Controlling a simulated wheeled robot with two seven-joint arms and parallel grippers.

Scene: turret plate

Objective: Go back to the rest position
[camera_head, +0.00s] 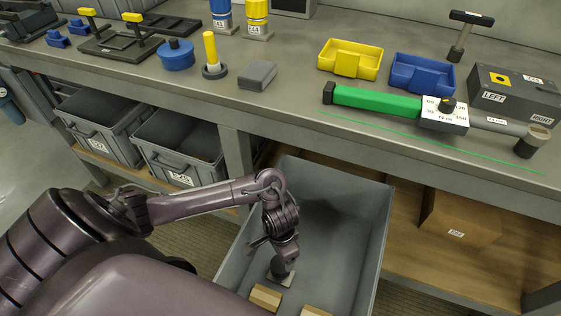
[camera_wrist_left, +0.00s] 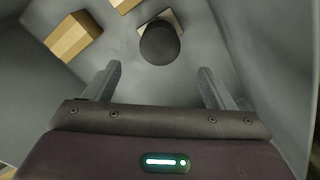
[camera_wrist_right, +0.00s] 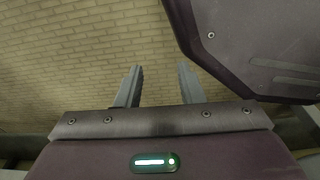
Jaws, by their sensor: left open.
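My left gripper (camera_head: 272,254) is inside the grey bin (camera_head: 386,225) below the workbench front, pointing down. In the left wrist view its two fingers (camera_wrist_left: 159,70) stand wide apart with nothing between them. A dark round-topped piece on a pale square base (camera_wrist_left: 159,43) lies on the bin floor just beyond the fingertips. In the head view this piece (camera_head: 281,277) shows just below the gripper, partly covered by it. My right gripper (camera_wrist_right: 160,70) shows only in its wrist view, with its fingers apart and empty, facing a tan brick-patterned surface.
Wooden blocks (camera_head: 265,298) lie in the bin near my left gripper, and the bin walls rise around it. The workbench (camera_head: 290,108) edge is behind. On it lie a green torque wrench (camera_head: 378,102), a yellow tray (camera_head: 349,60) and a blue tray (camera_head: 422,73).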

